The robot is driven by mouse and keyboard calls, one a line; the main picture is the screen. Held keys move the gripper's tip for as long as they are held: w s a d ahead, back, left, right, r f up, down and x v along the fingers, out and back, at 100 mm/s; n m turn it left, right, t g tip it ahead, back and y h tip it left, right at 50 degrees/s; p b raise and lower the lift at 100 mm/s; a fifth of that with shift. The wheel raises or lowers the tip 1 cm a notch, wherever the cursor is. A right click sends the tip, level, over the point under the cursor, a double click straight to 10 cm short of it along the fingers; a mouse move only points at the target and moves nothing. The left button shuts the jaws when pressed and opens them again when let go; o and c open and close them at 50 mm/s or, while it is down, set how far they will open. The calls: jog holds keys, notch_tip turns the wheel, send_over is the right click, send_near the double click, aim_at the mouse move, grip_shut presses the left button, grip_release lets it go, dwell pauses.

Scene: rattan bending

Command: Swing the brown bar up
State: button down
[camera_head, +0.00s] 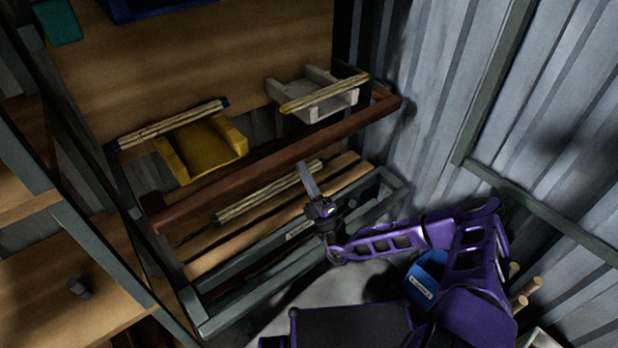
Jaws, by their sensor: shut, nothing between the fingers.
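The brown bar (265,168) runs long and straight across the front of the rack, from lower left to upper right. It sits above the slatted lower level, in front of the yellow and pale holders. My gripper (303,168) reaches up from the lower right, its fingers shut and empty. In the picture its tips come close to the underside of the bar's middle. I cannot tell whether they touch it.
Rattan bundles lie on the yellow holder (213,140), on the pale holder (345,102) and on the slatted level (270,190). A grey-green frame (250,272) edges the rack's front. A corrugated wall (440,90) closes the right side. A blue bin (425,280) is beside my arm.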

aim_at(306, 155)
jog(key=shift+r, duration=0.1)
dwell(0.3)
jog(key=shift+w+a+r+p, duration=0.2)
jog(key=shift+w+r+p, duration=0.15)
jog(key=shift+r, duration=0.35)
jog(key=shift+w+a+r+p, duration=0.2)
jog(key=shift+r+p, duration=0.1)
jog(key=shift+r, duration=0.35)
jog(key=shift+s+d+r+p, duration=0.1)
jog(key=shift+s+r+p, duration=0.1)
jog(key=shift+r+p, duration=0.25)
jog(key=shift+s+d+r+p, duration=0.1)
jog(key=shift+s+r+p, duration=0.05)
jog(key=shift+r+p, duration=0.2)
jog(key=shift+r, duration=0.1)
jog(key=shift+s+d+r+p, duration=0.15)
jog(key=shift+d+r+p, duration=0.05)
jog(key=shift+r+p, duration=0.55)
jog(key=shift+r, duration=0.2)
